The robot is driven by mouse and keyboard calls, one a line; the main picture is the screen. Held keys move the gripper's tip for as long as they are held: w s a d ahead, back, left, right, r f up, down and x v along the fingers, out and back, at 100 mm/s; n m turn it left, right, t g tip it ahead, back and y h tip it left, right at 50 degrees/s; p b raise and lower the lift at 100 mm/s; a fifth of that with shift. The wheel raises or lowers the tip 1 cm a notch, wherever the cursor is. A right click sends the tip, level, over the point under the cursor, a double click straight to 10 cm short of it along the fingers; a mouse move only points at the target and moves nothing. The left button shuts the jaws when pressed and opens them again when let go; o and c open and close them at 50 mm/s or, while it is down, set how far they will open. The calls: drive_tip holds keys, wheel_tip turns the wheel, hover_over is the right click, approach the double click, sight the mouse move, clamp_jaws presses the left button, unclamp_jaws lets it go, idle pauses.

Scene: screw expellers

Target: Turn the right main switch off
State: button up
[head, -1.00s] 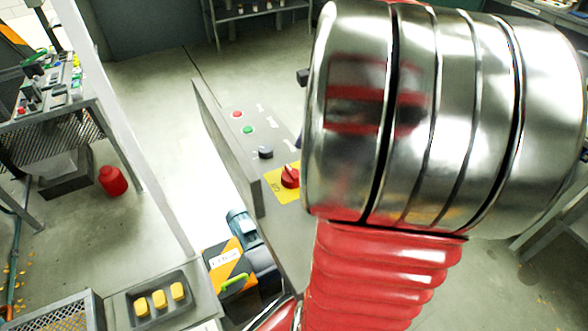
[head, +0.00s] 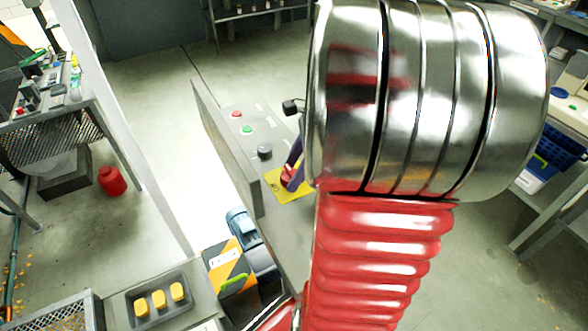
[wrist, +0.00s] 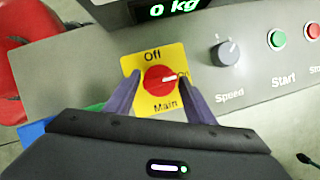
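The main switch (wrist: 160,80) is a red round knob on a yellow plate (wrist: 148,106) reading "Off" above and "Main" below. Its white mark points right, toward a partly hidden "On" label. My gripper (wrist: 159,72) is open, with one purple finger on each side of the knob. The wrist view shows a gap between the fingers and the knob. In the head view, the switch (head: 286,174) is partly hidden by a dark purple finger of my gripper (head: 294,163).
On the same grey panel are a speed knob (wrist: 225,53), a green start button (wrist: 277,39) and a red stop button (wrist: 313,31). A display (wrist: 175,8) reading "0 kg" lies beyond the plate. A vertical plate (head: 222,140) edges the panel.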

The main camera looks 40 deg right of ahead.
drive_tip(key=c, duration=0.7)
drive_tip(key=shift+c, duration=0.2)
drive_tip(key=shift+w+n, duration=0.1)
drive_tip(key=shift+n, duration=0.3)
drive_tip(key=shift+w+n+g+y, duration=0.1)
drive_tip(key=shift+n+g+y, duration=0.3)
drive_tip(key=shift+n, duration=0.8)
drive_tip(key=n+g, duration=0.2)
drive_tip(key=n, duration=0.2)
drive_tip(key=shift+w, duration=0.15)
drive_tip(key=n+g, duration=0.1)
drive_tip(key=n, duration=0.4)
drive_tip(key=shift+w+g, duration=0.15)
drive_tip(key=shift+g, duration=0.25)
drive_tip(key=n+g, duration=0.1)
drive_tip(key=n, duration=0.2)
drive_tip(key=n+h, duration=0.1)
drive_tip(key=n, duration=0.1)
drive_tip(key=shift+w+a+n+g+h, duration=0.1)
drive_tip(key=shift+n+g+h, duration=0.2)
drive_tip(key=shift+n+g, duration=0.1)
